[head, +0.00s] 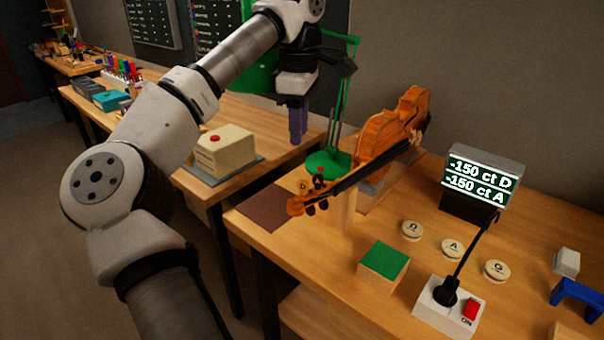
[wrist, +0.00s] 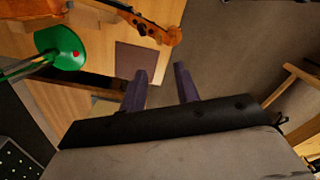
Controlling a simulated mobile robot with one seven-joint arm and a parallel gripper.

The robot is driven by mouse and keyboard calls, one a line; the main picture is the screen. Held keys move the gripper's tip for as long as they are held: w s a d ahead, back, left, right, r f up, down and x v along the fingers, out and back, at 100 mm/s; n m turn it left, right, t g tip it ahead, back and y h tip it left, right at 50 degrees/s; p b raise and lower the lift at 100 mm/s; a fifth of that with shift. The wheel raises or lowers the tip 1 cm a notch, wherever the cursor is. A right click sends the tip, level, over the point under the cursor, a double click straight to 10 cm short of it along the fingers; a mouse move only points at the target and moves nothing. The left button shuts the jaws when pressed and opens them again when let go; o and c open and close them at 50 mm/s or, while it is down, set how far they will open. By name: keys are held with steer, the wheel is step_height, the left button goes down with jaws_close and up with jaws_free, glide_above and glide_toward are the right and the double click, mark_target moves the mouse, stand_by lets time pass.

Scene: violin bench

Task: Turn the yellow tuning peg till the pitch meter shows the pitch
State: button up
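The violin (head: 392,135) lies tilted on a stand, its scroll (head: 297,205) toward the front left. Dark pegs (head: 311,208) and small discs marked D (head: 303,187) and A (head: 319,178) sit at its pegbox; I cannot clearly pick out a yellow peg. The scroll also shows at the top of the wrist view (wrist: 172,38). The pitch meter (head: 482,180) reads -150 ct D and -150 ct A. My gripper (head: 298,125) points down, left of the lamp and clear of the pegs. In the wrist view its purple fingers (wrist: 161,84) are apart with nothing between.
A green lamp (head: 328,163) stands behind the scroll. A beige box with a red button (head: 225,150) is on the left bench. Discs D (head: 412,231), A (head: 453,249) and G (head: 497,270), a green-topped block (head: 384,267) and a switch box (head: 447,307) occupy the bench front.

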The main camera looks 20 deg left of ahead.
mark_target(300, 180)
step_height(300, 180, down, 11)
steer(key=shift+d+r+p, duration=0.1)
steer(key=shift+p, duration=0.7)
jaws_close()
